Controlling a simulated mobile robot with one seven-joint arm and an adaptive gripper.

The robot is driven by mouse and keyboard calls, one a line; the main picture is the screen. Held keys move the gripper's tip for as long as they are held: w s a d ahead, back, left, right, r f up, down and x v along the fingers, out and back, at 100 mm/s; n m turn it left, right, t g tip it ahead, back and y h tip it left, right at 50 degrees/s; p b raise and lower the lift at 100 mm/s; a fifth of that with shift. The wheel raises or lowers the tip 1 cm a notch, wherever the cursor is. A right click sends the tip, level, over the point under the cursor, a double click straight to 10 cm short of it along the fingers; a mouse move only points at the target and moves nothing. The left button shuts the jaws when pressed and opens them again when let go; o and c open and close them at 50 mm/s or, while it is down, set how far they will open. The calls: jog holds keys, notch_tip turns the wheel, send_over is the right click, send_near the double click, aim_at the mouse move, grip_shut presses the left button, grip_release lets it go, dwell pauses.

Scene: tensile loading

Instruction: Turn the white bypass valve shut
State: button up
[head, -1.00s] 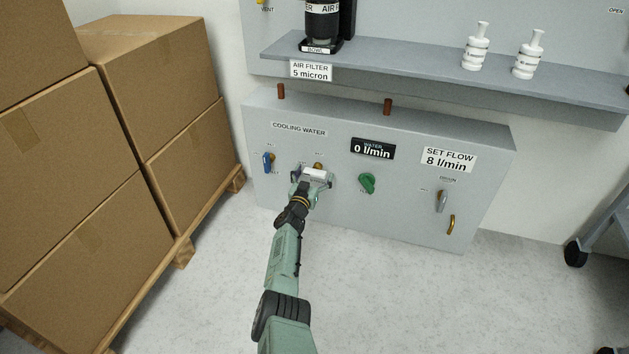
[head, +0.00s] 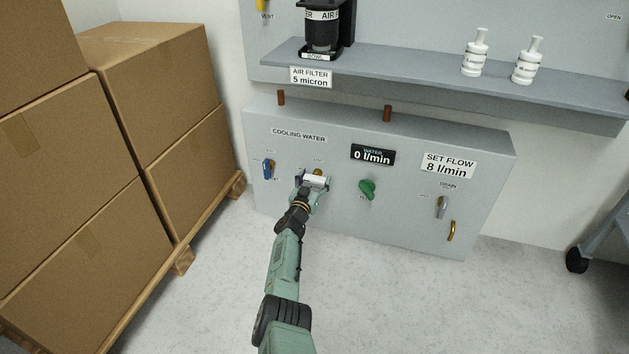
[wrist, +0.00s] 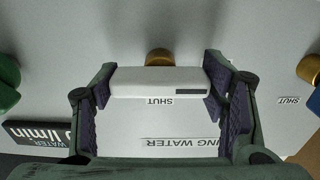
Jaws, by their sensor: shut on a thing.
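The white bypass valve handle (wrist: 160,82) lies crosswise between the two purple-padded fingers of my gripper (wrist: 161,88) in the wrist view. My gripper is shut on the handle, one finger at each end. A brass valve body (wrist: 159,57) shows just behind the handle. A SHUT label (wrist: 160,101) is beside the handle, upside down in this view. In the head view my gripper (head: 313,184) reaches the cooling water panel (head: 400,205), with the white handle (head: 316,180) at its tip. The fingers hide part of the valve there.
A blue valve (head: 268,169) is left of my gripper and a green knob (head: 367,189) is right of it. The drain valve (head: 442,207) is farther right. The water display (head: 372,153) reads 0 l/min. A shelf (head: 430,72) overhangs the panel. Stacked boxes (head: 160,90) stand left.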

jog(key=shift+c, duration=0.6)
jog(key=shift+m, duration=0.3)
jog(key=m+b, duration=0.1)
jog(key=m, duration=0.2)
jog(key=shift+f, duration=0.1)
jog(key=m+b, duration=0.2)
jog(key=m, duration=0.4)
jog(key=m+b, duration=0.1)
jog(key=m, duration=0.3)
jog(key=shift+m+b, duration=0.7)
jog(key=shift+m, duration=1.4)
jog(key=o, duration=1.1)
